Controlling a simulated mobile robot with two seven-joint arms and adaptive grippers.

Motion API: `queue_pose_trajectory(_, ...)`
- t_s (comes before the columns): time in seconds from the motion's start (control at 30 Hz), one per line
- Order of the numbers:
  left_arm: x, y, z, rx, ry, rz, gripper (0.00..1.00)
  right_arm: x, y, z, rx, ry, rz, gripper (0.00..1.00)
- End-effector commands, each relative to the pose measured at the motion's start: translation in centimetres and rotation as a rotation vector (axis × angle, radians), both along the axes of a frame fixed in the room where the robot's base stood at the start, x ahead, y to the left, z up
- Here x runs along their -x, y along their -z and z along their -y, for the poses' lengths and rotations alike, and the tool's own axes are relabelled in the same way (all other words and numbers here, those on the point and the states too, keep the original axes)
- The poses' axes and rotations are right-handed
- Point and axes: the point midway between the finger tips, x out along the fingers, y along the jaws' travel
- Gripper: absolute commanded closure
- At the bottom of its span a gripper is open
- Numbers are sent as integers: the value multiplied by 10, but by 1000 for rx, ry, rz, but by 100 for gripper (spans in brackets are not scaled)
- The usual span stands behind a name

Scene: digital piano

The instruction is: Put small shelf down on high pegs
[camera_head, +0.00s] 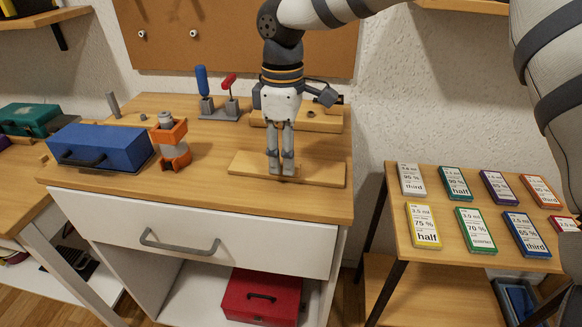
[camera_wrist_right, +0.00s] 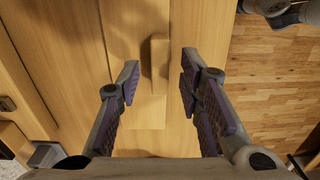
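The small shelf (camera_head: 322,174) is a flat light-wood board lying on the wooden workbench near its front right. My right gripper (camera_head: 282,172) points straight down over the middle of it. In the right wrist view, the right gripper (camera_wrist_right: 157,84) is open, with a narrow raised wooden bar (camera_wrist_right: 159,62) of the shelf between its fingers. A gap shows on both sides of the bar. Two light pegs, a left one (camera_head: 141,33) and a right one (camera_head: 194,33), stick out of the brown pegboard on the wall. My left gripper is not in view.
A blue toolbox (camera_head: 100,146) and an orange-grey device (camera_head: 170,140) stand left on the workbench (camera_head: 215,205). A stand with blue and red handles (camera_head: 220,108) and a wooden block (camera_head: 318,119) are behind. Labelled cards (camera_head: 423,225) lie on a side table at right.

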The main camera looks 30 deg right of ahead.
Motion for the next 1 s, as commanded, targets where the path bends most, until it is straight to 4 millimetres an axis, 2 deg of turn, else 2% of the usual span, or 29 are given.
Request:
queue_pose_trajectory(0.23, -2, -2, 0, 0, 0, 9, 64, 0, 10, 0, 0, 0, 8, 67)
queue_pose_trajectory(0.87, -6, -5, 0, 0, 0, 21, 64, 0, 11, 0, 0, -1, 6, 67)
queue_pose_trajectory(1.0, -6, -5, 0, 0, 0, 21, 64, 0, 11, 0, 0, -1, 6, 96)
